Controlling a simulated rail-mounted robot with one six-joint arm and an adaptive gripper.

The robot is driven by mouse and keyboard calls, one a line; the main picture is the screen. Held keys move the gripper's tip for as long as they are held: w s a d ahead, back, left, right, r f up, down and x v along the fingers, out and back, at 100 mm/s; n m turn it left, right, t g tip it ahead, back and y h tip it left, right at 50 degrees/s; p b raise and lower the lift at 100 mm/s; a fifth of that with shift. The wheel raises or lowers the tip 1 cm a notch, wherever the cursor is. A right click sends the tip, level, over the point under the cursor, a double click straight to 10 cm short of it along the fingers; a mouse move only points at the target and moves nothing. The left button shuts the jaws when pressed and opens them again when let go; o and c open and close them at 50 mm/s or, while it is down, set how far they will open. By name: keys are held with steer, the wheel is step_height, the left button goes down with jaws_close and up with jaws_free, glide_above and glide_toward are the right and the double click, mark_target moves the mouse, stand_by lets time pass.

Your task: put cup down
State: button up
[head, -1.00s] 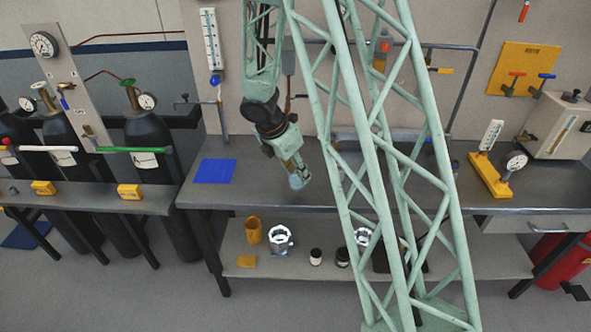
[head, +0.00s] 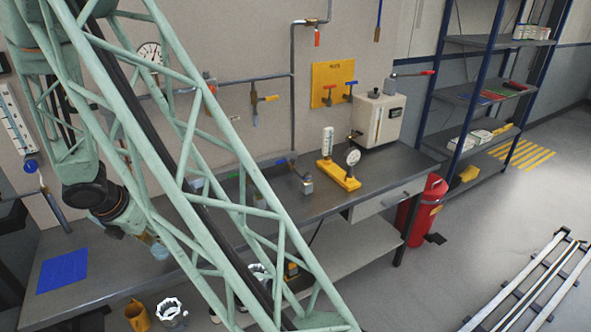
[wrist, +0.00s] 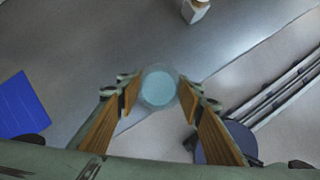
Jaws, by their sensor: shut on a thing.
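A clear cup with a pale blue tint (wrist: 158,88) sits between the wooden-padded fingers of my gripper (wrist: 158,98) in the wrist view. My gripper is shut on it. In the head view the cup (head: 159,251) shows as a small pale shape at the end of my arm, partly behind my lattice link. It appears to be over the front part of the dark steel bench (head: 205,240), right of a flat blue mat (head: 62,270). I cannot tell its height above the bench. The mat also shows at the left of the wrist view (wrist: 22,105).
A yellow gauge stand (head: 338,176) and a beige box instrument (head: 378,118) stand on the bench's right part. A small metal block (head: 306,184) stands nearer. Bench around the mat looks clear.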

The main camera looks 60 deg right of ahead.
steer(key=shift+s+a+n+t+y+b, duration=0.15)
steer(key=shift+s+a+n+b, duration=0.1)
steer(key=shift+s+a+n, duration=0.4)
steer(key=shift+s+a+n+t+y+b, duration=0.1)
steer(key=shift+s+a+n+t+b, duration=0.15)
steer(key=shift+a, duration=0.7)
steer(key=shift+s+a+n+t+y+b, duration=0.15)
steer(key=shift+s+a+n+b, duration=0.1)
steer(key=shift+s+a+n, duration=0.45)
steer(key=shift+w+a, duration=0.1)
steer(key=shift+w, duration=0.05)
